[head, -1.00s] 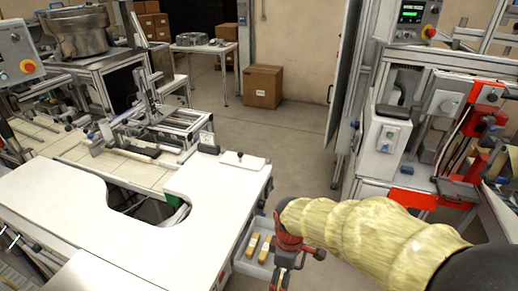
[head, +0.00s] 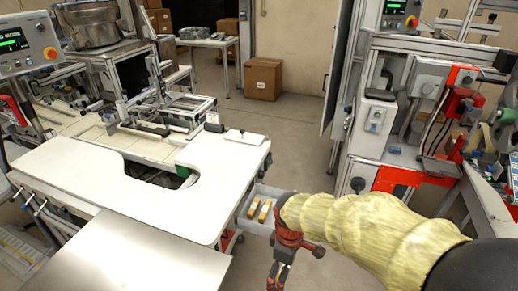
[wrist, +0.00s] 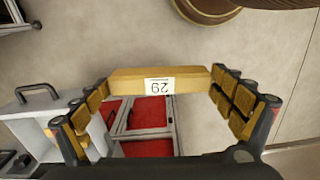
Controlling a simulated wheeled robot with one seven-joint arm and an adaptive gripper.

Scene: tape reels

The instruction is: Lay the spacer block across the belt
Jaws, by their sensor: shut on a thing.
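The spacer block is a yellow-brown bar (wrist: 190,78) with a white number label. In the wrist view it spans the space between the two padded fingers of my gripper (wrist: 170,105), which is shut on it. In the head view my gripper (head: 280,274) hangs low in front of the white bench, to the right of its edge. The held block cannot be made out there. A pale segmented surface (head: 138,144), which looks like the belt, lies behind the white bench at left, partly covered by a metal frame.
The white bench (head: 90,165) with a curved cut-out fills the left. A grey tray (head: 244,212) with yellow blocks (head: 264,211) sits beside its right edge. A machine with red parts (head: 400,180) stands at right. A cardboard box (head: 263,79) is on the floor behind.

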